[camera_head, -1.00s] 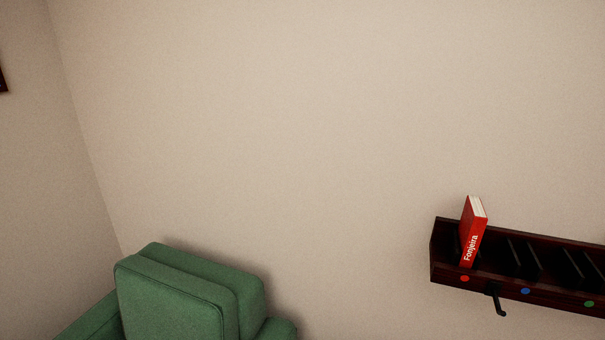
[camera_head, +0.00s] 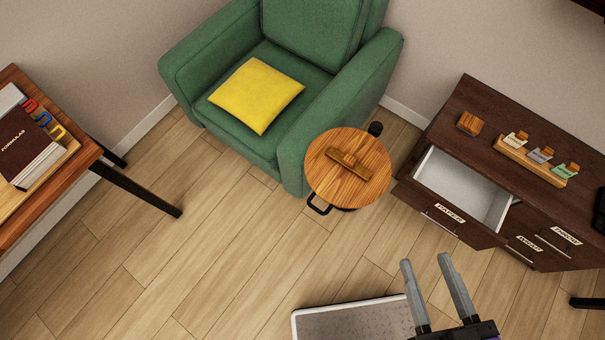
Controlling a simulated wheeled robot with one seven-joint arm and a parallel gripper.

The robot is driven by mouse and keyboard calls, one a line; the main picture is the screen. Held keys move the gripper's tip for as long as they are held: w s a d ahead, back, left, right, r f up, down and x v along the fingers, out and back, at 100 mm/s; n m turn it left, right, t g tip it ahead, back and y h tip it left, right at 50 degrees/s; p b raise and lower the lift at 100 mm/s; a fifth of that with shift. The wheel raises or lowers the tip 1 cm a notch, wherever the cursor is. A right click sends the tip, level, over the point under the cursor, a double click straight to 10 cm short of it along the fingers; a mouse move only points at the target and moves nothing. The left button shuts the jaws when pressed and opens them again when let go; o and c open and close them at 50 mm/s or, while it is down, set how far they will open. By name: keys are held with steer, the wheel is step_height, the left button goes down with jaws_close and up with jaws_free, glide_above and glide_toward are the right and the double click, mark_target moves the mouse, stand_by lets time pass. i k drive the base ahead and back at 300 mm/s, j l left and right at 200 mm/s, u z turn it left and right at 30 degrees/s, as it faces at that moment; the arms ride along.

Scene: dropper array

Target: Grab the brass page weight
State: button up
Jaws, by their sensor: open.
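A brass-brown bar with a raised knob (camera_head: 350,163), which looks like the page weight, lies on a round wooden side table (camera_head: 325,185). My gripper (camera_head: 425,260) is at the bottom right of the head view. Its two grey fingers are apart, with nothing seen between them. It is below and to the right of the side table in the picture, apart from the bar.
A green armchair (camera_head: 185,75) with a yellow cushion (camera_head: 257,95) stands beside the side table. At right, a dark cabinet (camera_head: 460,115) has an open drawer (camera_head: 465,190) marked PAPER. A desk (camera_head: 80,165) with a FORMULAS book (camera_head: 22,145) is at left. The middle floor is clear.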

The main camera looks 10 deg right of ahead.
mark_target(347, 161)
steer(key=j, duration=0.6)
steer(key=i+j+u, duration=0.15)
steer(key=j, duration=0.5)
steer(key=i+j, duration=0.1)
steer(key=j, duration=0.5)
